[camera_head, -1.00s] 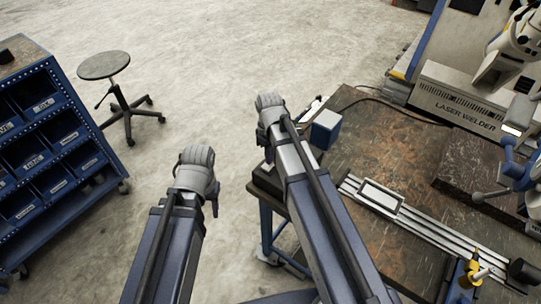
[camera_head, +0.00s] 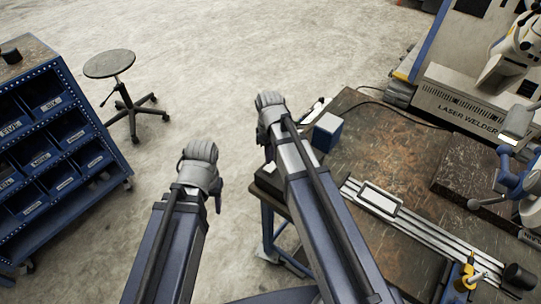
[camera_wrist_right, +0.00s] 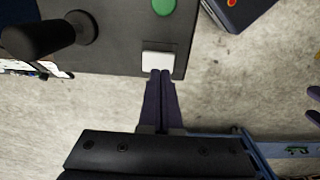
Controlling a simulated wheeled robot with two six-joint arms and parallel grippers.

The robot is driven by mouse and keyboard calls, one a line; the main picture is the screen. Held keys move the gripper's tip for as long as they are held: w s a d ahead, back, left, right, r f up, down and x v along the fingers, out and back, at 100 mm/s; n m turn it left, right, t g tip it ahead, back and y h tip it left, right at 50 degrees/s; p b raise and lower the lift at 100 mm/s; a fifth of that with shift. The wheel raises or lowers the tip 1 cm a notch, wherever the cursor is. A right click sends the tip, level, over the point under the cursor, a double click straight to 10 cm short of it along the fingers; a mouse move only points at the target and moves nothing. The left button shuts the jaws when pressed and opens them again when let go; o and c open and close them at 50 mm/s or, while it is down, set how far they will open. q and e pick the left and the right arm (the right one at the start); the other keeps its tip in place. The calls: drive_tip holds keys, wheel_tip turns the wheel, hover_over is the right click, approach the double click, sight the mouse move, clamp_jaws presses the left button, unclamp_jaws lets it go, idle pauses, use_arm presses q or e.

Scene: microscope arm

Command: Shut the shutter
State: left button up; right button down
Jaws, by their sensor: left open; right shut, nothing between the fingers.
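In the right wrist view a dark control box (camera_wrist_right: 110,55) carries a white square key (camera_wrist_right: 158,61), a green round button (camera_wrist_right: 163,6) and a black knob (camera_wrist_right: 45,38). No part is marked as the shutter, so I cannot tell which one works it. My right gripper (camera_wrist_right: 161,75) is shut and empty, its tips at the near edge of the white key; touching or just above, I cannot tell. In the head view its fingers are hidden by my arm, beside the box (camera_head: 268,181) at the bench corner. My left gripper (camera_wrist_right: 314,104) is open and empty, beyond the box's right side.
A blue box (camera_head: 327,132) stands on the workbench (camera_head: 385,145) near the control box. A rail with a framed plate (camera_head: 380,198) runs along the bench, with the laser welder (camera_head: 460,105) behind. A stool (camera_head: 109,63) and a blue bin cabinet (camera_head: 60,140) stand left; floor between is clear.

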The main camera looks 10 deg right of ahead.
use_arm(q)
wheel_tip(320, 180, up, 11)
drive_tip(key=p, duration=1)
drive_tip(key=shift+r, duration=0.15)
drive_tip(key=shift+d, duration=0.1)
